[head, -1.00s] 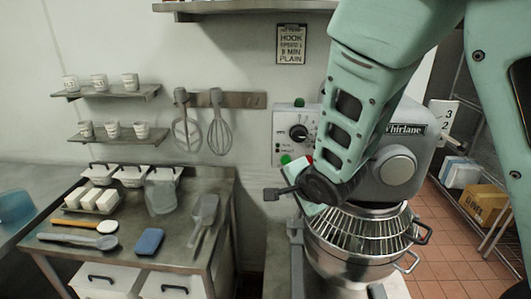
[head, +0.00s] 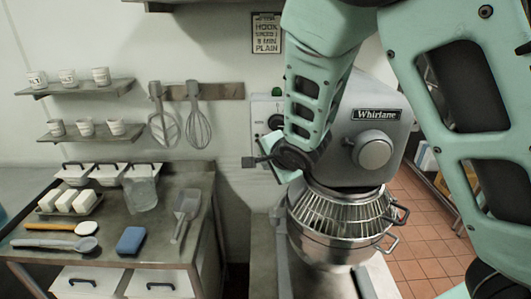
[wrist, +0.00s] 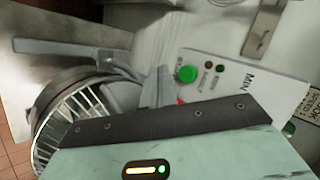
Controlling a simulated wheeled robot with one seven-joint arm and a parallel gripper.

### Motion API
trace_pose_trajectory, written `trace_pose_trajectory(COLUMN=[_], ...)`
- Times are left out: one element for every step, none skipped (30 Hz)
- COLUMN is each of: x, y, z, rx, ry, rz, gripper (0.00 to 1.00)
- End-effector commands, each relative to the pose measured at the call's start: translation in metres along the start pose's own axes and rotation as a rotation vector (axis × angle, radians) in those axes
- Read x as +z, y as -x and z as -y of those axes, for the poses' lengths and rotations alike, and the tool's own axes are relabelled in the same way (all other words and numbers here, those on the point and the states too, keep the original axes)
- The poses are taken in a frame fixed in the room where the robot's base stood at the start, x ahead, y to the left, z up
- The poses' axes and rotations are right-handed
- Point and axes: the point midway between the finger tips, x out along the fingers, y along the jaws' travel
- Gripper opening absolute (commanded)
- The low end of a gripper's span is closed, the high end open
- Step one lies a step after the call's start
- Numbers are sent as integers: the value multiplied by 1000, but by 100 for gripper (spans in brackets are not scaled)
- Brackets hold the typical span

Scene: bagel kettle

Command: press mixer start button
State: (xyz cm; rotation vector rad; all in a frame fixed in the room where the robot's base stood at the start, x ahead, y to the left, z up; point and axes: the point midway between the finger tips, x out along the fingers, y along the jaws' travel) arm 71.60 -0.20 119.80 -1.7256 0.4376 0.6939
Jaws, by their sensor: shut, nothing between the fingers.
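The grey Whirlane mixer (head: 385,135) stands right of centre in the head view. Its pale control panel (head: 259,107) is mostly hidden there behind my arm. In the wrist view the panel (wrist: 228,84) shows a large round green button (wrist: 187,74), with small indicator lights beside it and a red part (wrist: 181,101) mostly covered by my gripper. My gripper (head: 248,162) is shut and empty, in front of the panel's lower part. In the wrist view its grey tip (wrist: 158,86) appears just left of the green button; I cannot tell whether they touch.
The steel bowl with its wire guard (head: 338,215) sits below my gripper. A work table (head: 120,225) with tubs, utensils and a blue sponge stands at the left. Shelves of cups and hanging whisks are on the wall. Tiled floor shows at the right.

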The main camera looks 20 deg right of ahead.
Motion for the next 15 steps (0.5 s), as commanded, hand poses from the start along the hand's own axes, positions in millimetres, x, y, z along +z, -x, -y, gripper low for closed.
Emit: trace_pose_trajectory(x=[-5,-7,-10,-11,-12,-14,-15,-16,-17,-18,-18,-19,-19,-19,-19], y=[-5,-8,-11,-14,-16,-18,-20,-21,-22,-23,-24,-25,-25,-25,-26], z=[3,6,7,9,10,12,13,14,16,17,17,18,18,18,18], rx=[0,0,0,1,1,1,1,1,0,0,0,1,1,1,1], ry=[0,-1,-4,-3,-3,-2,-2,-2,-2,-2,-2,-1,-1,-1,-1], rz=[-3,-3,-3,-3,-2,-2,-2,-1,-2,-2,-1,-1,-1,-1,-1], gripper=[0,0,0,0,0,0,0,0,0,0,0,0,0,0,0])
